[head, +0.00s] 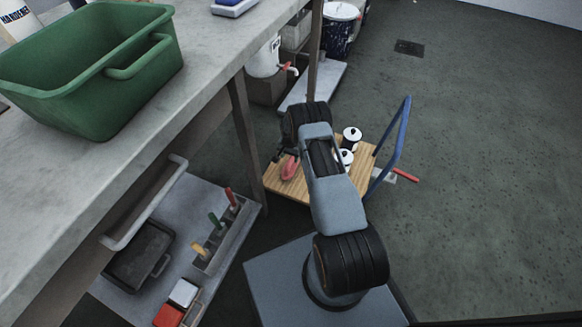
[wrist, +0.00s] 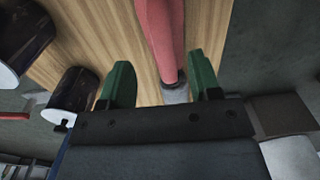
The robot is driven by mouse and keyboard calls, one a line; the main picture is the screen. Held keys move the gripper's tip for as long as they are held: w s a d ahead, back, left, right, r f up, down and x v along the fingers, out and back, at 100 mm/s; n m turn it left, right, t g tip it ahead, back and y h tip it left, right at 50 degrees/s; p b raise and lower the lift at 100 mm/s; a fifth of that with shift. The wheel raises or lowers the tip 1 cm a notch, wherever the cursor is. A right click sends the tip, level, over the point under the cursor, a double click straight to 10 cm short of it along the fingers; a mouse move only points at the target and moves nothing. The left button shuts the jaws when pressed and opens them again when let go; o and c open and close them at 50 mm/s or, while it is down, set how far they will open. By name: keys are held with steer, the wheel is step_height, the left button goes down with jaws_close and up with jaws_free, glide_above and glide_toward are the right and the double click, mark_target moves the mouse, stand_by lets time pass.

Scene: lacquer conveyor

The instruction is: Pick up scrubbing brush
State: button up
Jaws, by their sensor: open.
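A long red thing (head: 290,167), which looks like the scrubbing brush, lies on the wooden deck of a small cart. The wrist view shows its red body (wrist: 163,32) with a grey end, in line with the gap between my fingers. My gripper (wrist: 160,75) is open, with one green finger on each side of the grey end. I cannot tell whether the fingers touch it. In the head view my gripper (head: 284,152) is just by the red thing and partly hidden by my arm.
The cart deck (head: 285,187) also carries two white-topped dark cans (head: 352,134), with a blue handle (head: 392,140) at its right. A workbench with a green tub (head: 90,75) stands at left, above a lower shelf (head: 195,195). The floor at right is mostly clear.

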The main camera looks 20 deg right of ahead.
mark_target(290, 162)
steer(key=shift+w+f+b, duration=0.15)
steer(key=shift+f+b, duration=0.7)
steer(key=shift+f, duration=0.85)
steer(key=shift+w+f+b, duration=0.1)
steer(key=shift+f+b, duration=0.7)
steer(key=shift+f, duration=0.85)
steer(key=shift+c, duration=0.2)
steer(key=c, duration=1)
steer(key=shift+r, duration=0.15)
